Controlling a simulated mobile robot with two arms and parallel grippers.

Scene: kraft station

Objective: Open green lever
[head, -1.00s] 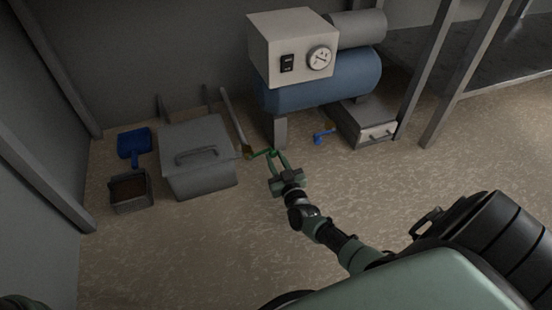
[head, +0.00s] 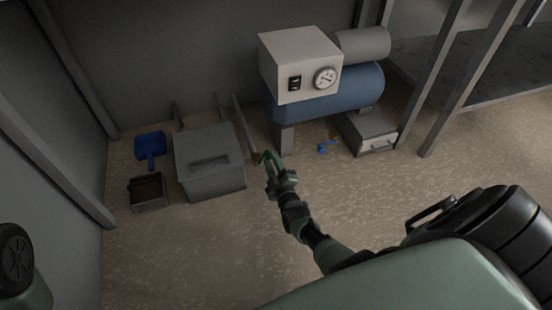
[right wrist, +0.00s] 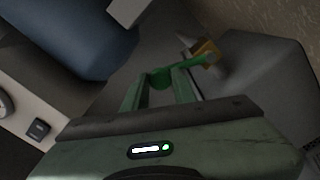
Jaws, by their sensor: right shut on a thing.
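The green lever (right wrist: 190,67) sits on a brass valve body (right wrist: 207,52) in the right wrist view. In the head view it is small and mostly hidden by my right gripper (head: 268,158), just right of the valve by the grey pipe. My right gripper is shut on the lever, whose rounded end lies between the two green fingers in the right wrist view (right wrist: 160,80). My left gripper is not in view.
A grey lidded box (head: 210,182) stands left of the gripper, with a small open bin (head: 149,203) and blue dustpan (head: 150,145) beyond. Floor in front is clear.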

